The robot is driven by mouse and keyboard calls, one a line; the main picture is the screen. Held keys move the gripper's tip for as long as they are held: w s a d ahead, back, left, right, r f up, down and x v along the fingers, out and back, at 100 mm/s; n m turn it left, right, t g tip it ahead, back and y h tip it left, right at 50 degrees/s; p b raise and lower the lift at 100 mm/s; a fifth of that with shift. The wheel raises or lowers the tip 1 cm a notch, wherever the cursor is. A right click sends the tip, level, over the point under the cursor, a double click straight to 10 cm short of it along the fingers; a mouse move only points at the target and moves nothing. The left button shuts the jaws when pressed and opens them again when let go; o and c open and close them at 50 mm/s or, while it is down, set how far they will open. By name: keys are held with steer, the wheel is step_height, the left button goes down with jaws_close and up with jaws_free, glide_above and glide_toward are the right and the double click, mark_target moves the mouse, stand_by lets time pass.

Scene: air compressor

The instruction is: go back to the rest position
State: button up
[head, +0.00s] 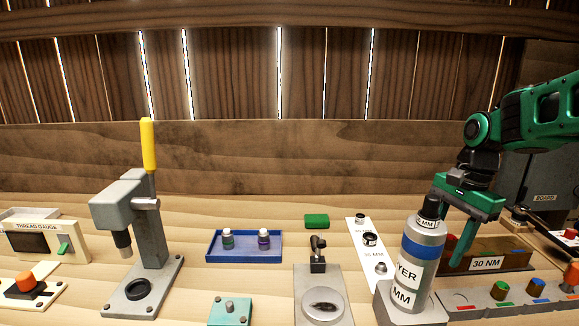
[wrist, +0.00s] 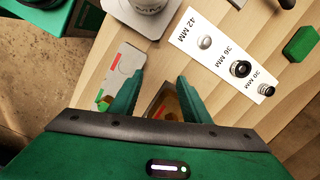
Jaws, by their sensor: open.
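My green gripper (head: 460,235) hangs at the right side of the bench in the head view, fingers pointing down. It is open, and the wrist view shows its two spread fingers (wrist: 159,82) with nothing held between them. In the head view the grey cylinder (head: 421,254) with a blue band stands in front of the gripper and hides part of one finger. The wrist view shows the cylinder's base (wrist: 150,8) beyond the fingertips, apart from them. The brown block labelled 30 NM (head: 510,258) lies behind the fingers; part of it shows between them in the wrist view (wrist: 172,106).
A white strip (head: 371,257) with several fittings lies left of the cylinder. A row of coloured buttons (head: 501,289) is at front right. A blue tray (head: 216,254) with two small bottles and a press with a yellow handle (head: 148,145) stand further left. Space above the bench is clear.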

steer(key=s+d+f+n, duration=0.2)
steer(key=s, duration=0.5)
steer(key=s+d+f+n, duration=0.1)
steer(key=s+d+n, duration=0.1)
steer(key=s, duration=0.6)
steer(key=s+d+f+n+h, duration=0.1)
steer(key=s+d+f+n, duration=0.1)
steer(key=s, duration=0.6)
steer(key=shift+s+d+f+n, duration=0.25)
steer(key=shift+d+f+n, duration=0.05)
steer(key=shift+d+n, duration=0.15)
steer(key=shift+w, duration=0.15)
steer(key=shift+w+f, duration=0.25)
steer(key=shift+w, duration=0.25)
